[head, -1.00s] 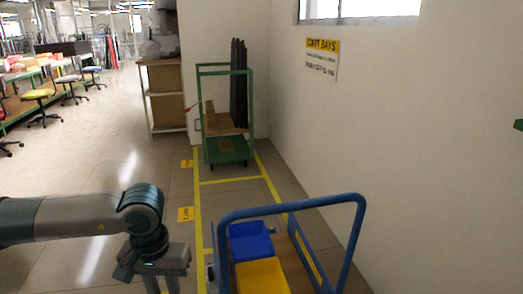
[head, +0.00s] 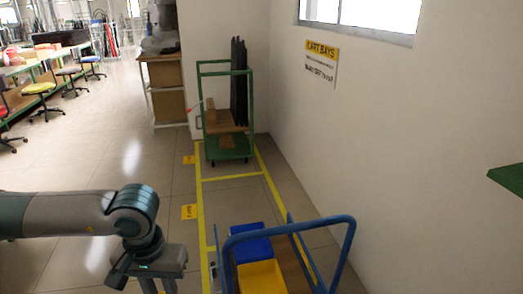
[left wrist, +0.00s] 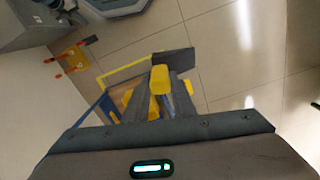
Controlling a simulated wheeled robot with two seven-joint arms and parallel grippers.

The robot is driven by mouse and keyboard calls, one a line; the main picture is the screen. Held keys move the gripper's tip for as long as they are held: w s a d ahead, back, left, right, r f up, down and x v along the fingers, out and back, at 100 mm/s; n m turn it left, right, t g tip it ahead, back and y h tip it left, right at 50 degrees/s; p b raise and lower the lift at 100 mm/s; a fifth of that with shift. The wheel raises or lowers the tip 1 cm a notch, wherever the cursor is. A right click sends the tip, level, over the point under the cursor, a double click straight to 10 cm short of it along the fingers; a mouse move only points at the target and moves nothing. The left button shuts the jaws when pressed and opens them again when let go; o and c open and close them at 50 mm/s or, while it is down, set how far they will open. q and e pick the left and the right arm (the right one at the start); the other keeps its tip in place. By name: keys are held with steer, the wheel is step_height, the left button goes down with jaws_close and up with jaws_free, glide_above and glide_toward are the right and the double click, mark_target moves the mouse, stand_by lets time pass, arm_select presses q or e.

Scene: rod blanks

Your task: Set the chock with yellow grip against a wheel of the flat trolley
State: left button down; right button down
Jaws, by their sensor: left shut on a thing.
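My left gripper (head: 158,281) hangs at the lower left in the head view, left of the blue-handled flat trolley (head: 289,228). In the left wrist view the left gripper (left wrist: 160,84) is shut on the yellow grip (left wrist: 160,79) of a dark chock (left wrist: 174,60), held above the floor. The trolley (left wrist: 97,106) shows partly behind the fingers there, with its wheels not clearly visible. In the head view it carries a blue bin (head: 252,246) and a yellow bin (head: 262,277). The chock cannot be made out in the head view. My right gripper is not in view.
A green cart (head: 228,148) with dark rods stands farther back in a yellow-taped bay. A wall with a cart bays sign (head: 321,62) runs along the right. A green surface (head: 508,178) juts in at right. Open floor (head: 120,170) lies left of the bays.

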arm_select(q)
steer(key=shift+f, duration=0.15)
steer(key=s+f, duration=0.4)
steer(key=f, duration=1)
steer(key=shift+f, duration=0.35)
steer(key=shift+s+a, duration=0.1)
steer(key=shift+a, duration=0.25)
